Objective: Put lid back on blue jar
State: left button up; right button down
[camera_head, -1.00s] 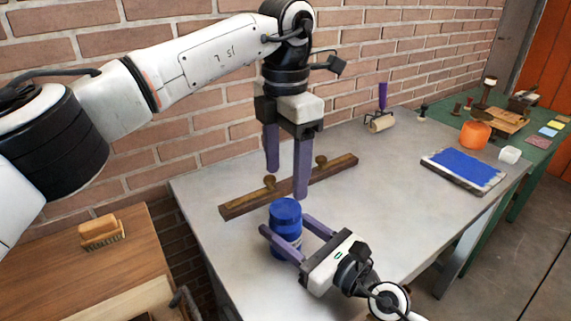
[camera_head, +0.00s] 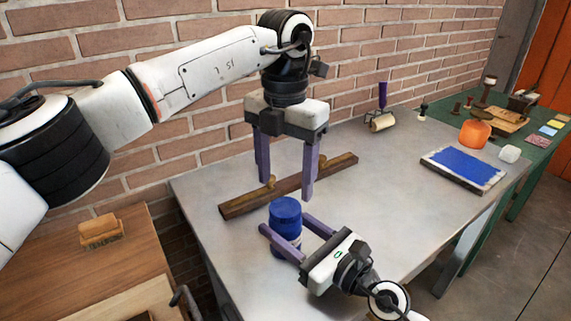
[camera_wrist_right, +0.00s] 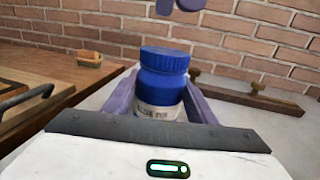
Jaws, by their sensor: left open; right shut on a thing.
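The blue jar (camera_head: 285,232) stands upright near the front of the grey table, with a blue lid (camera_head: 286,209) on its top. In the right wrist view the jar (camera_wrist_right: 160,92) shows a pale label, and the lid (camera_wrist_right: 165,58) sits on it, looking level; I cannot tell whether it is screwed tight. My right gripper (camera_head: 289,234) is shut on the jar body, one purple finger on each side. My left gripper (camera_head: 284,190) is open and empty, pointing down above and slightly behind the jar, apart from the lid. Its fingertips also show at the top of the right wrist view (camera_wrist_right: 180,8).
A brayer (camera_head: 381,122), a blue inked slab (camera_head: 462,168) and an orange pot (camera_head: 475,134) are at the right. A wooden table with a brush (camera_head: 99,231) is at the left. The grey table's middle right is clear.

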aim_at(285, 207)
pick_arm(q)
jog(key=shift+f, duration=2.8)
jog(key=shift+c, duration=0.3)
jog(key=c, duration=1)
jog(key=shift+c, duration=0.2)
jog(key=o, duration=1.2)
jog(key=shift+o, duration=0.2)
notch_tip(285, 207, up, 12)
